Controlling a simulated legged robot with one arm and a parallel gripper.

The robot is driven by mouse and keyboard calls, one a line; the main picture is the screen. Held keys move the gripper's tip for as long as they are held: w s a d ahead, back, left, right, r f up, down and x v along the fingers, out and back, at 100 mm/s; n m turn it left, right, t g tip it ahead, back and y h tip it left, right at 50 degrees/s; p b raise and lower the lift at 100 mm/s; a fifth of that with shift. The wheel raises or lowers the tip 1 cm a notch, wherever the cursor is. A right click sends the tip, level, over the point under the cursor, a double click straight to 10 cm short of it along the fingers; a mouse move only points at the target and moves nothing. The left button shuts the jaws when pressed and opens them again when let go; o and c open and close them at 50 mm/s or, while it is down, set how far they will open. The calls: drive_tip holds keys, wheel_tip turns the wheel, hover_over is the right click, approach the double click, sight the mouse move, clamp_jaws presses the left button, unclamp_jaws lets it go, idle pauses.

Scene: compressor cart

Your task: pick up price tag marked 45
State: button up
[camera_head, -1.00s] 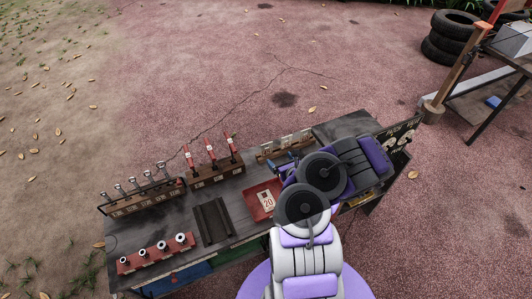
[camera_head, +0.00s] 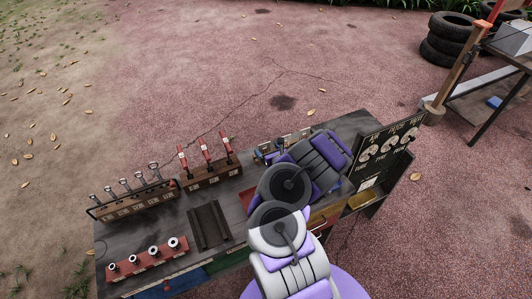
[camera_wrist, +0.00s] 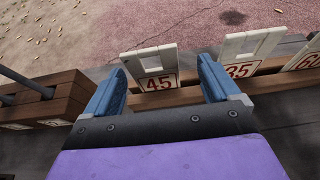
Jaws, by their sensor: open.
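The price tag marked 45 (camera_wrist: 150,67) stands upright in a wooden rack (camera_wrist: 187,96) in the wrist view. In the head view my gripper (camera_head: 268,152) is at the left end of the tag rack (camera_head: 297,141), and my arm hides part of the bench there.
A tag marked 35 (camera_wrist: 242,58) stands just right of the gripper, with a 60 tag (camera_wrist: 309,58) beyond. A wooden block with rods (camera_wrist: 42,100) is close on the left. A board with dials (camera_head: 388,150) stands at the bench's right end.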

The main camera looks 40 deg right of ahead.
drive_tip(key=w, duration=0.1)
drive_tip(key=w+b, duration=0.1)
drive_tip(key=w, duration=0.1)
drive_tip(key=shift+a+f+b, duration=0.3)
drive_tip(key=shift+f+b, duration=0.05)
drive_tip(key=shift+f, duration=0.05)
drive_tip(key=shift+w+d+f, duration=0.15)
drive_tip(key=shift+w+d, duration=0.2)
drive_tip(key=shift+w, duration=0.2)
drive_tip(key=shift+w+d+f, duration=0.1)
drive_tip(key=shift+d+f, duration=0.05)
drive_tip(key=shift+d, duration=0.35)
drive_tip(key=shift+a, duration=0.55)
drive_tip(key=c, duration=0.5)
drive_tip(key=shift+d, duration=0.3)
drive_tip(key=c, duration=0.5)
